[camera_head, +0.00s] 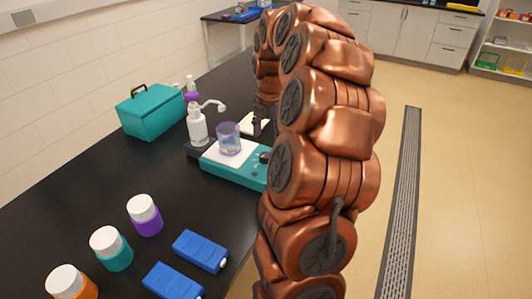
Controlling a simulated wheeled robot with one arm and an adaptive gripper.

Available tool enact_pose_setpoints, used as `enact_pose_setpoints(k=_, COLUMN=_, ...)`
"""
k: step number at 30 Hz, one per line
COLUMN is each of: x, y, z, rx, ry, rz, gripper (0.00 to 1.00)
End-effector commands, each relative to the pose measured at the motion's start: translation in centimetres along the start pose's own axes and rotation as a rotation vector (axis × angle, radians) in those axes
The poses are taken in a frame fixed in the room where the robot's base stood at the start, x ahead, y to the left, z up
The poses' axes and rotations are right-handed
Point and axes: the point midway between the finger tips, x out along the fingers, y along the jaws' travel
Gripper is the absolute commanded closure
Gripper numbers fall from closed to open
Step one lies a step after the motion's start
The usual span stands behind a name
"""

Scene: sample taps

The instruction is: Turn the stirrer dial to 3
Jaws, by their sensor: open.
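The stirrer (225,172) is a teal unit with a white top plate on the black bench, left of my arm. A clear beaker (229,139) with a purple tint stands on its plate. A small dark dial (264,158) shows at the stirrer's right end, close to my arm's edge in the picture. Its setting is too small to read. My arm arches up and over, and my gripper (263,112) hangs beyond the stirrer, dark and largely hidden behind my arm. It is open and appears apart from the dial.
A white pump bottle (197,125) stands behind the stirrer, near a teal case (151,110). White-capped jars, purple (146,216), teal (111,249) and orange (71,284), stand in front. Blue boxes (200,251) (173,282) lie nearby. The floor (455,190) at right is clear.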

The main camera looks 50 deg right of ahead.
Motion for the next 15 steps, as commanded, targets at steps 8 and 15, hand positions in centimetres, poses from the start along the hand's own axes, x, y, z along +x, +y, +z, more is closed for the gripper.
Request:
enact_pose_setpoints(k=8, x=3.7, y=-0.1, z=-0.1, rx=0.002, ry=0.004, rz=-0.005, gripper=0.37)
enact_pose_setpoints(k=15, x=6.3, y=-0.1, z=-0.2, rx=0.001, ry=0.003, rz=-0.003, gripper=0.37)
